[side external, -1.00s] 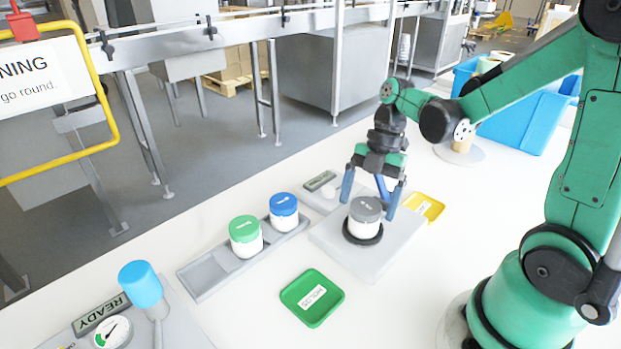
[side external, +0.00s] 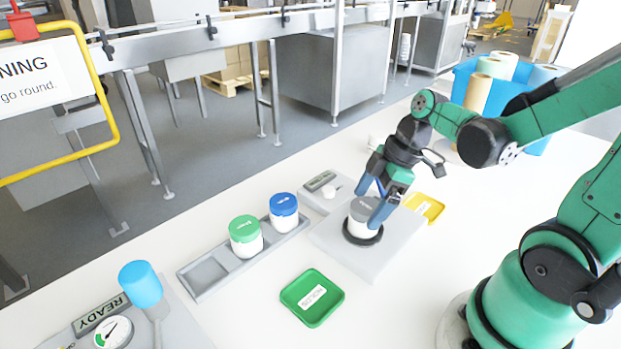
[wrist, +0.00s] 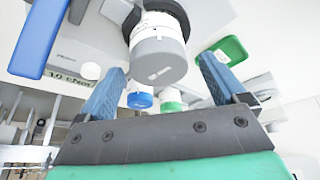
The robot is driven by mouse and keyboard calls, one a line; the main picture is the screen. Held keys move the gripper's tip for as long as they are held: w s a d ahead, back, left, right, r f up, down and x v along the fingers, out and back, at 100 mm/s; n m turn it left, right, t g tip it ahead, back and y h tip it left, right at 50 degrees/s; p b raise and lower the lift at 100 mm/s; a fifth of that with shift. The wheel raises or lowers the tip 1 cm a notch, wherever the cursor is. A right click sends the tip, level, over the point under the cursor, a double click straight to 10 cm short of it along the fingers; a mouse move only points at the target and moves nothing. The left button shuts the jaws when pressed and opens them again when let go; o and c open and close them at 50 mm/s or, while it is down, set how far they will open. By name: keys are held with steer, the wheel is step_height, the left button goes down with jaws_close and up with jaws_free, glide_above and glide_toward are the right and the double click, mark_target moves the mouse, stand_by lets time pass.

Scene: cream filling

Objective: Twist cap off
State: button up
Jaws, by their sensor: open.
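A white jar (side external: 357,228) with a grey cap (side external: 361,208) stands upright in a black ring (side external: 360,240) on a light grey plate. The cap is on the jar. My gripper (side external: 367,205) is at the cap, tilted, with its blue fingers spread and pointing down to the left. In the wrist view the grey cap (wrist: 160,66) lies between the tips of my open gripper (wrist: 163,62), with gaps visible on both sides in that view. Contact cannot be made out.
A grey rack (side external: 205,273) holds a green-capped jar (side external: 245,230) and a blue-capped jar (side external: 284,207). A green tray (side external: 312,297) lies in front, a yellow tray (side external: 436,209) behind right. A blue-topped post (side external: 141,284) stands front left. White table between is clear.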

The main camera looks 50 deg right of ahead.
steer(key=m+h, duration=0.1)
steer(key=m, duration=0.2)
steer(key=m+t, duration=0.1)
steer(key=m, duration=0.1)
steer(key=shift+a+m+h, duration=0.15)
steer(key=shift+m+h, duration=0.25)
steer(key=shift+c, duration=0.2)
steer(key=c, duration=1.3)
steer(key=shift+r, duration=0.2)
jaws_close()
steer(key=shift+f, duration=0.2)
